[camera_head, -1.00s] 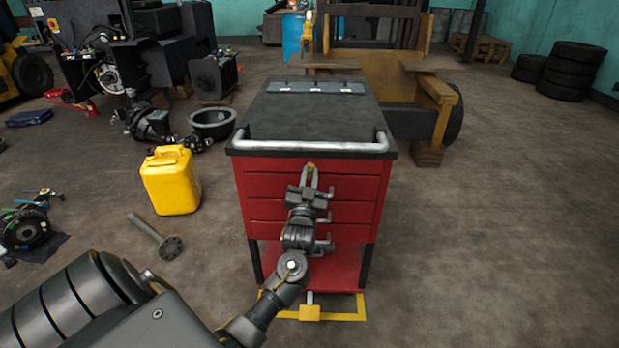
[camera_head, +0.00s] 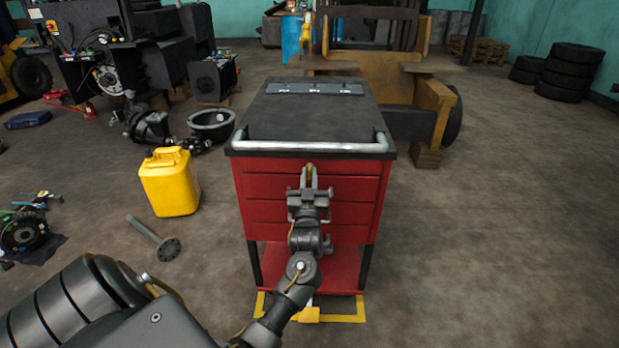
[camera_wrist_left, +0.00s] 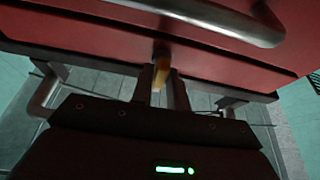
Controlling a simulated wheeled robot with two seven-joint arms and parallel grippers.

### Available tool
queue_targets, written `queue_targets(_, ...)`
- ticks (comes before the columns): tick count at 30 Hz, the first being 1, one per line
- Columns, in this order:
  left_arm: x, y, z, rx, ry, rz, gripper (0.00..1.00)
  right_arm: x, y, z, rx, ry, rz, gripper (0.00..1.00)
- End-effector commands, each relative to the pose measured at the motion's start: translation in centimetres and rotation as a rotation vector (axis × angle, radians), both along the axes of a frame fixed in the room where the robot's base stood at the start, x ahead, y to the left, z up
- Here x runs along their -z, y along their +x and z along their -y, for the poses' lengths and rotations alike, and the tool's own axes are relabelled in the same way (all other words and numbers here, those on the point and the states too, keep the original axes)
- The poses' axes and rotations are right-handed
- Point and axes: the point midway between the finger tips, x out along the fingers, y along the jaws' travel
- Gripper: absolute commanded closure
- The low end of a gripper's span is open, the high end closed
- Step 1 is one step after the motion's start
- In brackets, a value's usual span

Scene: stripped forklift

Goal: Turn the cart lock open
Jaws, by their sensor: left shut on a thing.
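The red tool cart (camera_head: 252,213) with a dark top stands in the middle of the head view. My left gripper (camera_head: 309,174) is in front of its upper drawers. Its fingers point up and away toward the drawer front. A small yellow-brown lock piece (camera_wrist_left: 162,66) shows between the fingers (camera_wrist_left: 163,84) in the left wrist view, against the red cart face. The gripper is shut on it. The fingers and wrist hide much of the lock and the middle of the drawers. My right gripper is not in view.
A silver push bar (camera_head: 312,146) runs across the cart's top front edge, above the gripper. A yellow jerrycan (camera_head: 169,182) and a flanged shaft (camera_head: 155,237) are on the floor to the left. A yellow floor frame (camera_head: 346,318) lies below the cart. Floor at right is clear.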

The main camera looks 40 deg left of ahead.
Motion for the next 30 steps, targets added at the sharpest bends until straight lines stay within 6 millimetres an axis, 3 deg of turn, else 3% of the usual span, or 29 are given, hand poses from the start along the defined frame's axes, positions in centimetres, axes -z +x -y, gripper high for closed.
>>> queue_targets(1,0.1,0.0,0.1,0.003,-0.001,-0.003,1.0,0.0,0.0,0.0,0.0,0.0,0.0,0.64)
queue_targets(2,0.1,0.1,0.1,0.003,-0.001,-0.003,0.8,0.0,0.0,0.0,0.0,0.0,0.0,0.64)
queue_targets(6,0.1,0.0,0.1,0.001,0.0,-0.003,0.65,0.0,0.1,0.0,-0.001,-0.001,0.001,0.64)
queue_targets(17,0.5,-0.7,0.5,0.001,-0.001,-0.003,0.65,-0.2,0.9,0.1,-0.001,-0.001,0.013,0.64)
queue_targets(30,3.6,-6.4,5.0,0.002,-0.001,-0.004,0.65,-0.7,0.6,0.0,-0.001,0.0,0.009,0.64)
